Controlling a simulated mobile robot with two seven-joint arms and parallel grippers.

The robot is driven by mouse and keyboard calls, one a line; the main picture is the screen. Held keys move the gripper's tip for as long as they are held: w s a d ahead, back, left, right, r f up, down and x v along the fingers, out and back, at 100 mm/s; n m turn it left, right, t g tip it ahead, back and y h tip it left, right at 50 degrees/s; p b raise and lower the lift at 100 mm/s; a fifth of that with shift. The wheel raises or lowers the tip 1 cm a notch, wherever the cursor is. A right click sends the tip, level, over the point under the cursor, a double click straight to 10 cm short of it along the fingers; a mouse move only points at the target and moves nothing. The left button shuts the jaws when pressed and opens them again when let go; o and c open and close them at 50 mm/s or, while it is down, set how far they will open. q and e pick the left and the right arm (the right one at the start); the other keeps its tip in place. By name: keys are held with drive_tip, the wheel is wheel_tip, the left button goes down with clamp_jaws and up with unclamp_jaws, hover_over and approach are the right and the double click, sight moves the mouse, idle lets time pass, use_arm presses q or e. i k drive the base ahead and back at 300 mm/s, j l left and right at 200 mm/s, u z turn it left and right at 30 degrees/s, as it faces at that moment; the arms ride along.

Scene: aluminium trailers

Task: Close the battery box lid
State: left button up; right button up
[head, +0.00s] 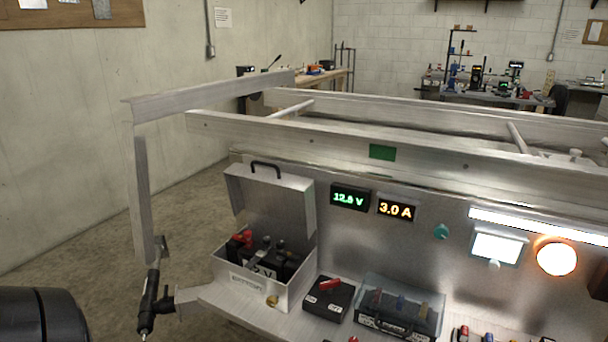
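The battery box (246,292) is a silver metal box at the left end of the bench, below the trailer rail. Its lid (295,203) is open and stands up at the back of the box, with a black handle (266,164) at its top. Inside the box is a dark battery (287,268) with red and dark terminal parts showing above the rim. A small brass-coloured part (272,300) shows at the box's lower front. Neither of my grippers shows in the head view.
An aluminium rail (340,142) runs above and behind the lid. A black switch box (328,298) and a clear-covered box (400,305) stand to the right. Lit displays (350,197) are on the back panel. A black jack-like part (149,300) stands at left.

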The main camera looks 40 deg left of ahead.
sight(279, 195)
drive_tip(key=u, duration=1.55)
